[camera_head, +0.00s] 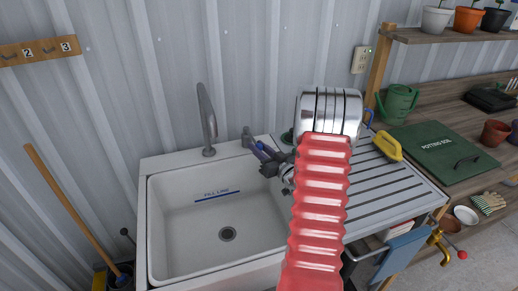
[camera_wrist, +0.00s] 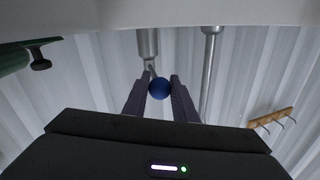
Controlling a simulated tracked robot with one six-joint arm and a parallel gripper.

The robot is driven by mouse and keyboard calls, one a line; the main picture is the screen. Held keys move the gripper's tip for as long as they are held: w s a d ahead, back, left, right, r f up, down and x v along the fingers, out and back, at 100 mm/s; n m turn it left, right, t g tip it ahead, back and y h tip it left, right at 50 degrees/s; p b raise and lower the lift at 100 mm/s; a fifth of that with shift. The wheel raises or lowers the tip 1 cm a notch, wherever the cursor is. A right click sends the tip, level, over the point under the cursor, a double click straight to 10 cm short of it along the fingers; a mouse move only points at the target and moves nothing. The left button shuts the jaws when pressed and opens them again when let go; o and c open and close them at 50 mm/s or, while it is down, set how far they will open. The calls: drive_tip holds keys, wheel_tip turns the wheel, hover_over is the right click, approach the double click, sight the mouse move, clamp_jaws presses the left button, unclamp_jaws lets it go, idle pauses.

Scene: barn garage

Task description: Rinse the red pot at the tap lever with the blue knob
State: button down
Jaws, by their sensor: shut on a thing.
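My gripper (camera_head: 258,150) is at the back right of the white sink (camera_head: 160,215), beside the tap lever (camera_head: 247,136). In the wrist view, my gripper (camera_wrist: 160,92) has its two fingers on either side of the blue knob (camera_wrist: 159,88), closed on it. The metal lever stem (camera_wrist: 147,44) shows beyond the knob. The grey tap spout (camera_head: 208,115) stands left of my gripper over the sink. No red pot shows in the visible part of the basin; my arm hides its right side. A reddish-brown pot (camera_head: 495,132) stands on the bench at far right.
A green watering can (camera_head: 398,103) and a green potting soil bag (camera_head: 440,152) are on the right. A wooden handle (camera_head: 70,205) leans left of the sink. The visible basin floor is empty.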

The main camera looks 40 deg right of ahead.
drive_tip(key=c, duration=1.5)
unclamp_jaws()
drive_tip(key=shift+o, duration=0.2)
drive_tip(key=shift+r, duration=0.15)
drive_tip(key=shift+r, duration=4.8)
drive_tip(key=shift+c, duration=0.4)
